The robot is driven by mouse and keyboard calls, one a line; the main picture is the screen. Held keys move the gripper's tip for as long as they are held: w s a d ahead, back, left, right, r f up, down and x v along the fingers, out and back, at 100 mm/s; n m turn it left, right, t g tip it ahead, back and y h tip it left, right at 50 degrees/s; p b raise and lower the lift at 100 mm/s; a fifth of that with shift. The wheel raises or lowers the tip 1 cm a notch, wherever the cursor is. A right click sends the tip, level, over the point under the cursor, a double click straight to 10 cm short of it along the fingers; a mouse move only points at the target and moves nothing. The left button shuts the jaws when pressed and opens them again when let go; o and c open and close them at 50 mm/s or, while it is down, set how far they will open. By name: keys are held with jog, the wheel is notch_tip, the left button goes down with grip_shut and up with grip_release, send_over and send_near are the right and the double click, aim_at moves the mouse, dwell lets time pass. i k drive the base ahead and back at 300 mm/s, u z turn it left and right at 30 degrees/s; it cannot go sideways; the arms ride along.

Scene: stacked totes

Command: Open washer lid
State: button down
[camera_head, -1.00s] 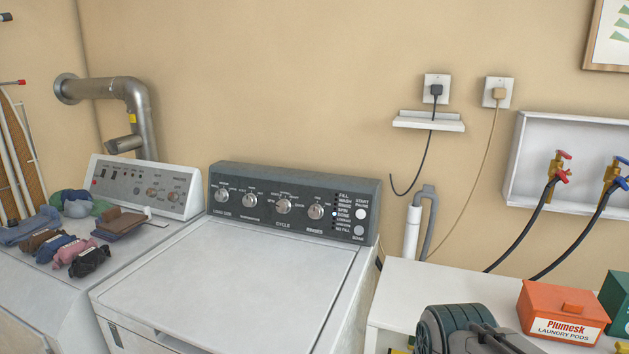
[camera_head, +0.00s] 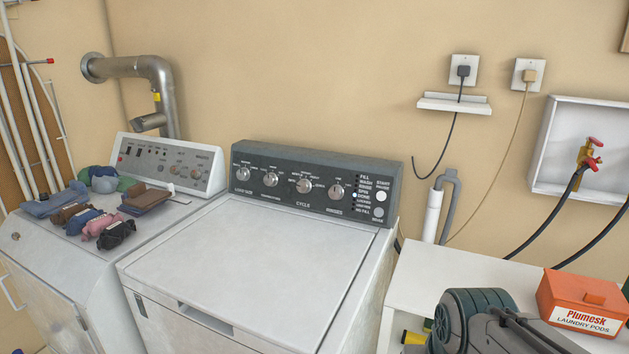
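The washer (camera_head: 265,165) stands in the middle, with a dark control panel (camera_head: 308,186) of several knobs along its back. Its white lid (camera_head: 250,268) lies flat and closed on top. A dark recess (camera_head: 205,317) shows at the lid's front edge. Part of my own arm (camera_head: 480,325) shows at the bottom right, in front of the white table. My gripper's fingers are not in view, and nothing of mine touches the lid.
A dryer (camera_head: 60,262) stands left of the washer, with several folded clothes on top. A white table (camera_head: 425,275) on the right holds an orange laundry pods box (camera_head: 583,303). Cords, a wall pipe and a valve box (camera_head: 575,150) are behind. The space above the lid is clear.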

aim_at(283, 279)
jog(key=u, duration=1.4)
jog(key=k, duration=0.65)
jog(key=u, duration=0.45)
jog(key=i, duration=1.15)
jog(key=u, duration=0.3)
